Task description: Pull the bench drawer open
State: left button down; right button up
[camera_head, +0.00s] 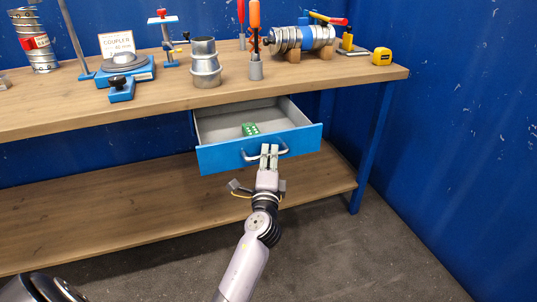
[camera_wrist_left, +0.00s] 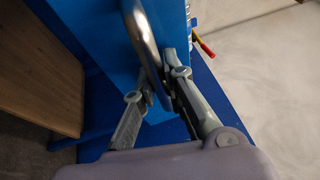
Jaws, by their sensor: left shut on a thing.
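The bench drawer (camera_head: 225,158) has a blue front and a grey inside, and it stands well out from under the bench top. A small green item with white marks (camera_head: 250,129) lies inside it. The metal bar handle (camera_head: 281,149) is on the drawer front. My left gripper (camera_head: 269,150) is shut on the handle, with one finger on each side of the bar. In the left wrist view the handle (camera_wrist_left: 148,40) runs between the two fingers (camera_wrist_left: 160,85), in front of the blue drawer front (camera_wrist_left: 95,30). My right gripper is not seen in either view.
The wooden bench top (camera_head: 150,108) holds a metal reducer (camera_head: 205,68), a duct piece on wooden blocks (camera_head: 303,38), a yellow tape measure (camera_head: 382,56) and a blue stand (camera_head: 125,70). A lower shelf (camera_head: 110,215) and a blue leg (camera_head: 372,150) are below. Floor at right is clear.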

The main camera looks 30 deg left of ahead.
pick_arm(q)
jog(key=shift+f, duration=0.1)
jog(key=c, duration=1.9)
grip_release()
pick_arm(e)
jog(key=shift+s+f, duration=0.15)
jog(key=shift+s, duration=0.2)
pick_arm(q)
jog(key=shift+s, duration=0.15)
jog(key=v, duration=1.1)
jog(key=shift+s+d, duration=0.15)
jog(key=shift+s, duration=0.15)
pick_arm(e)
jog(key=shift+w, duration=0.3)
